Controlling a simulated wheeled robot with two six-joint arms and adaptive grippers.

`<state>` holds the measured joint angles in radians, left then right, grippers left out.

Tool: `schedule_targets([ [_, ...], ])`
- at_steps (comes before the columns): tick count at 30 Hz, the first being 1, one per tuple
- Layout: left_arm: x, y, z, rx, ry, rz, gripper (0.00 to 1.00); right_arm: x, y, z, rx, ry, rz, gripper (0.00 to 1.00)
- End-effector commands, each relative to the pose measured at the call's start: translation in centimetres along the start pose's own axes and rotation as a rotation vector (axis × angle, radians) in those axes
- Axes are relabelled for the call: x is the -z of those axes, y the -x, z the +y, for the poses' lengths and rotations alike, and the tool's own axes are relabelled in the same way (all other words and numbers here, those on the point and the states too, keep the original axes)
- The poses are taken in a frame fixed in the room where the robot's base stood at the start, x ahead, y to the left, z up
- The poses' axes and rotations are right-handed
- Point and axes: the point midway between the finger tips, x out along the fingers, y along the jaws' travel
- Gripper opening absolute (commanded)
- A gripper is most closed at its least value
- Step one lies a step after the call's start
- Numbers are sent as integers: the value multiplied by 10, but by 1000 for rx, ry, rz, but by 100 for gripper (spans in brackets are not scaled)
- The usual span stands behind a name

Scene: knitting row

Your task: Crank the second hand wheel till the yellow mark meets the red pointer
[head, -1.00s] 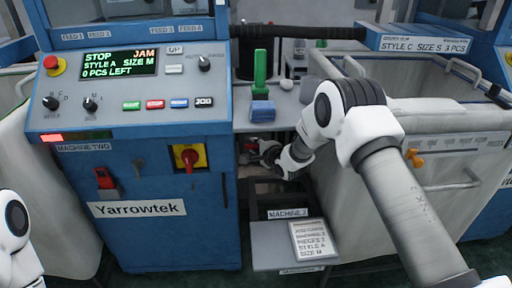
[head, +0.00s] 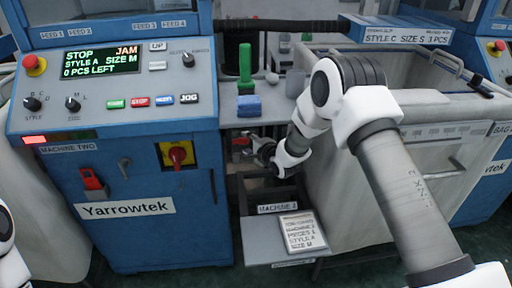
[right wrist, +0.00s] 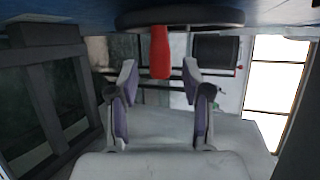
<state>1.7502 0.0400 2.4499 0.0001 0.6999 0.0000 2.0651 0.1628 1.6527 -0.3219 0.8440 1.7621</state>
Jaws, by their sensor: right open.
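The hand wheel shows in the right wrist view as a dark rim (right wrist: 180,17) along the top, with a red handle (right wrist: 160,54) sticking out from it. My right gripper (right wrist: 160,80) is open, and the handle's end appears between its two fingertips with a gap on each side. I cannot tell how deep the handle sits between them. In the head view my right gripper (head: 258,148) reaches into the gap right of the blue machine, under the shelf, and mostly hides the wheel area. The yellow mark and the red pointer cannot be made out. My left gripper is out of view.
The blue machine (head: 120,235) stands left of the gripper, with a red-and-yellow switch (head: 178,155). A shelf above holds a green upright piece (head: 245,65) and a blue block (head: 248,105). A pale bin (head: 365,180) is on the right; a label plate (head: 300,232) lies below.

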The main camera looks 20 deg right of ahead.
Motion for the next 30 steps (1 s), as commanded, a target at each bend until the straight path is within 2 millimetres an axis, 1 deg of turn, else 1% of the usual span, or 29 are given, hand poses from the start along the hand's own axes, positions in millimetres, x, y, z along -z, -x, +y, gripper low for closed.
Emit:
schedule_targets([
  [1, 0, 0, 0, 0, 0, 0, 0, 0, 14, -1, -1, -2, 1, 49],
  [6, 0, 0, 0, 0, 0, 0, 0, 0, 57, -1, 1, -3, 1, 49],
  [10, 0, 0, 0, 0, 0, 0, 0, 0, 77, -1, 2, -2, 1, 49],
  [14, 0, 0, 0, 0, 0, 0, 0, 0, 83, 0, 2, 1, 0, 49],
  [30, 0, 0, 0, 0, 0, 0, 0, 0, 83, 0, 1, 0, 0, 49],
])
